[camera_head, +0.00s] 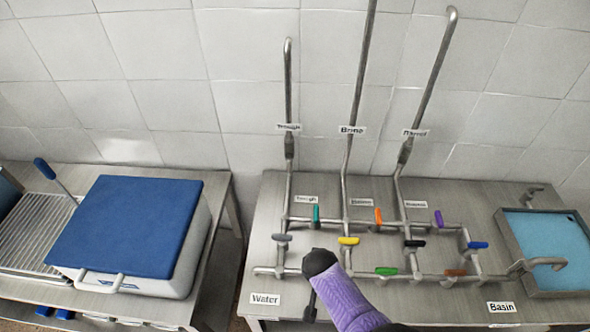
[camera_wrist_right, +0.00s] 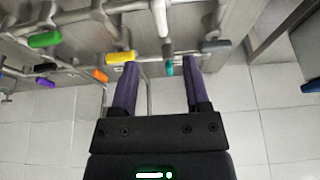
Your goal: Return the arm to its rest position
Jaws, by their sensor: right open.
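My right gripper (camera_wrist_right: 160,66) shows in the right wrist view with its two purple fingers apart and nothing held between them. Beyond the gap is the teal valve handle (camera_wrist_right: 169,67), with the yellow handle (camera_wrist_right: 123,57) by the left finger and the grey handle (camera_wrist_right: 216,46) to the right. I cannot tell how far the fingertips are from the pipes. In the head view my purple right arm (camera_head: 352,302) reaches up from the bottom edge, its dark end in front of the pipework's lower front. Its fingers cannot be made out there. My left gripper is not in view.
A steel bench (camera_head: 400,302) carries metal pipes with several coloured valve handles and tall spouts. A blue-filled basin (camera_head: 548,250) stands at its right. A blue-lidded box (camera_head: 125,225) sits on the left bench, with a gap between benches. A tiled wall (camera_head: 240,60) is behind.

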